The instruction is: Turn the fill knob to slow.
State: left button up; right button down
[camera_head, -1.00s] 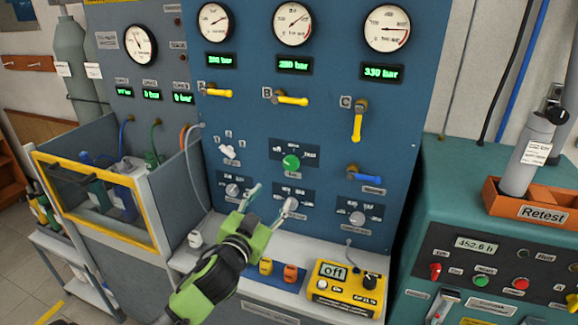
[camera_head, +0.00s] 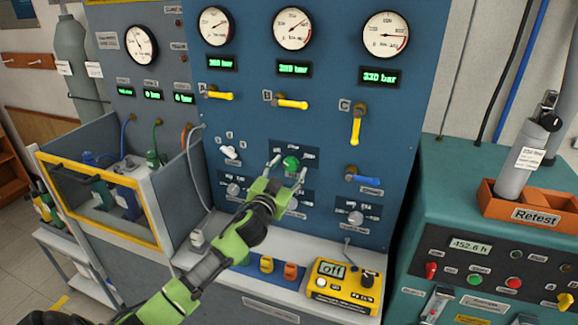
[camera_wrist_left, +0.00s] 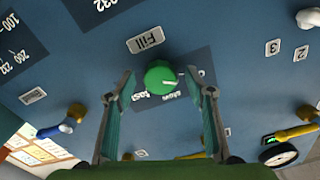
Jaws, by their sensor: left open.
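The green fill knob (camera_head: 291,163) sits on a dark label plate in the middle of the blue panel. In the left wrist view the knob (camera_wrist_left: 160,77) appears beside an upside-down "Fill" label (camera_wrist_left: 145,40), with a pale pointer mark toward the right of that picture. Small words, partly readable as fast and slow, lie around it. My left gripper (camera_head: 288,169) is open, its fingertips on either side of the knob, with gaps to it in the left wrist view (camera_wrist_left: 163,82). I cannot tell how far the tips are from the panel. My right gripper is not in view.
Yellow valve levers (camera_head: 291,103) and gauges are above; a blue lever (camera_head: 362,177) is to the right. Other grey knobs (camera_head: 356,217) are lower on the panel. A yellow meter (camera_head: 343,287) stands on the ledge below. A teal console (camera_head: 470,200) is at right.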

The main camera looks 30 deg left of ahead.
pick_arm(q)
jog(key=shift+w+a, duration=0.1)
jog(key=shift+w, duration=0.25)
jog(key=c, duration=1.1)
jog(key=shift+m, duration=0.4)
jog(key=m, duration=0.5)
jog(key=shift+p, duration=0.4)
jog(key=m, duration=0.4)
jog(key=shift+r+p, duration=0.1)
jog(key=shift+p, duration=0.2)
jog(key=shift+m, duration=1)
